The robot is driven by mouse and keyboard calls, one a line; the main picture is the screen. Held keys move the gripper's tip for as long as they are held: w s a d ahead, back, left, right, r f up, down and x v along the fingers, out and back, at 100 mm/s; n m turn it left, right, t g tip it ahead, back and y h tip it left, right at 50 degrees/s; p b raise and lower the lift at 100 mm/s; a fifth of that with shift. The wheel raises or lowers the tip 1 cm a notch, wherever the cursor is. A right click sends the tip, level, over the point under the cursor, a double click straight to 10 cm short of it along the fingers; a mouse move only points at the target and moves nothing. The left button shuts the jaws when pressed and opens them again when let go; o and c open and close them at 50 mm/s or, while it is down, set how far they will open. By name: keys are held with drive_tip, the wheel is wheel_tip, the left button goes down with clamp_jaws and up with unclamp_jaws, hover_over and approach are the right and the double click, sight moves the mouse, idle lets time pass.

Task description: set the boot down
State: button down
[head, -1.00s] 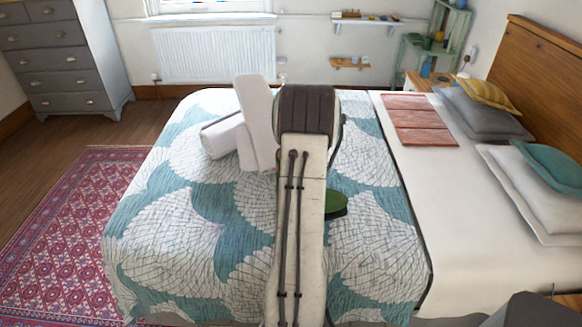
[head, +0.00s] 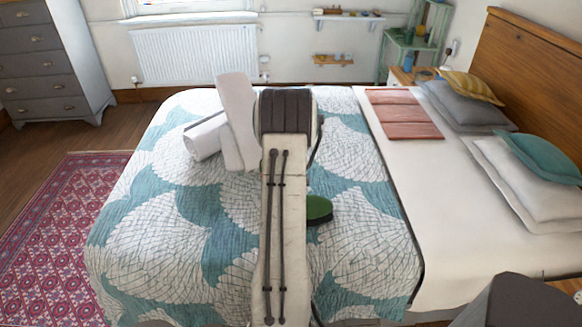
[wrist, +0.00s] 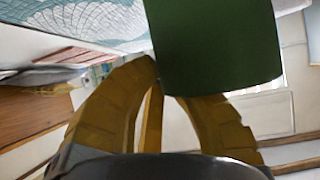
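The green boot (head: 319,209) shows in the head view as a rounded green end with a dark edge, to the right of my forearm and over the patterned bed cover. The rest of it is hidden behind my arm. In the wrist view the boot (wrist: 215,45) is a broad dark green shape at the top centre. My gripper (wrist: 165,88) has its yellow fingers closed in against the boot. The fingertips are partly hidden by it. My gripper is hidden in the head view. I cannot tell whether the boot touches the bed cover.
The bed (head: 365,260) has a teal and white cover with wide free room around my arm. A folded pink cloth (head: 405,115) and pillows (head: 535,185) lie at the right. A red rug (head: 60,230) is on the floor.

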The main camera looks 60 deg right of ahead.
drive_tip(key=c, duration=1.4)
unclamp_jaws()
drive_tip(key=shift+f, duration=0.1)
drive_tip(key=shift+a+r, duration=0.1)
drive_tip(key=shift+r, duration=0.1)
drive_tip(key=b+v, duration=0.1)
drive_tip(key=v, duration=1.1)
drive_tip(key=shift+b, duration=0.4)
